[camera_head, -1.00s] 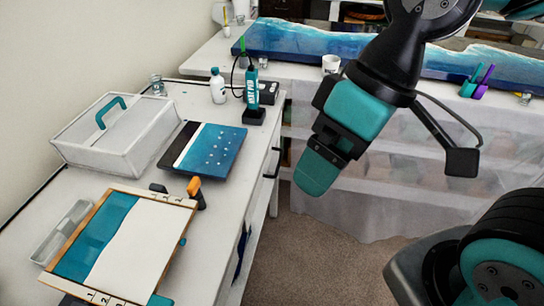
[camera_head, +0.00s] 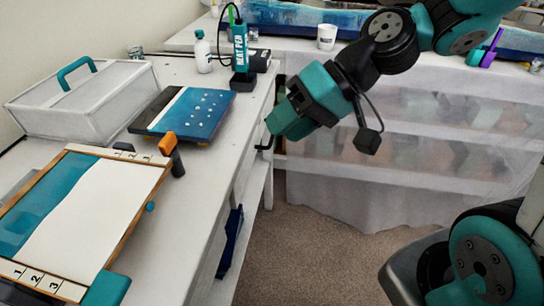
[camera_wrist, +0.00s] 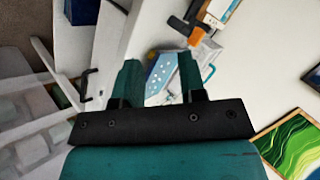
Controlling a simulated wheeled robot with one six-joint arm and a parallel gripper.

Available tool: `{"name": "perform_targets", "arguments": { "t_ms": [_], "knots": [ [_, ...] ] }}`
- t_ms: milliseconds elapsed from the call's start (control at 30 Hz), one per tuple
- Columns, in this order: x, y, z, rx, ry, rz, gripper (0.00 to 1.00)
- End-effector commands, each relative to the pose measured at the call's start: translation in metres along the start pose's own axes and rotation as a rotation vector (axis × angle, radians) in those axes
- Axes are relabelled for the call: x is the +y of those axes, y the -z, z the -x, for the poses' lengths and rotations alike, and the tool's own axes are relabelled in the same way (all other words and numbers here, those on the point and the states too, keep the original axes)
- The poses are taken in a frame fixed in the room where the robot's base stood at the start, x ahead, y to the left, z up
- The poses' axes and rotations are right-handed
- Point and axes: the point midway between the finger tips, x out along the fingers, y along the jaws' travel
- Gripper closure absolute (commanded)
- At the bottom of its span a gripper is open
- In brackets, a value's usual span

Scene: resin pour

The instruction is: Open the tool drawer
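The tool drawer belongs to the white workbench (camera_head: 200,175) at the left. Its black handle (camera_head: 265,143) shows on the bench's right side, just below my gripper (camera_head: 272,130), which hides part of the drawer front. In the wrist view a black handle (camera_wrist: 84,86) stands on a white front, left of the fingers and not between them. My gripper's teal fingers are spread apart in the wrist view (camera_wrist: 160,80), with nothing held between them. The drawer looks shut, though little of its front is visible.
Carpet (camera_head: 300,245) is free to the bench's right.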

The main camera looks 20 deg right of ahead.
Motion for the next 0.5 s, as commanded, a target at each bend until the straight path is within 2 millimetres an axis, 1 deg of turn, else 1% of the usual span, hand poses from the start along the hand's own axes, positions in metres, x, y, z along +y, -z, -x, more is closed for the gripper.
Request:
{"name": "perform_targets", "arguments": {
  "t_ms": [33,67,100,167,200,267,300,400,500],
  "knots": [
    [0.042,0.001,-0.026,0.058,0.039,-0.070,0.62],
    [0.056,0.006,-0.032,0.096,0.064,-0.105,0.62],
    [0.075,0.012,-0.039,0.148,0.097,-0.153,0.62],
    [0.106,0.020,-0.048,0.232,0.144,-0.226,0.62],
    [0.127,0.025,-0.052,0.291,0.175,-0.276,0.62],
    [0.160,0.032,-0.056,0.381,0.219,-0.351,0.62],
    [0.181,0.035,-0.058,0.439,0.246,-0.398,0.62],
    [0.229,0.041,-0.056,0.576,0.302,-0.504,0.62],
    [0.264,0.044,-0.051,0.680,0.342,-0.581,0.62]
  ]
}}
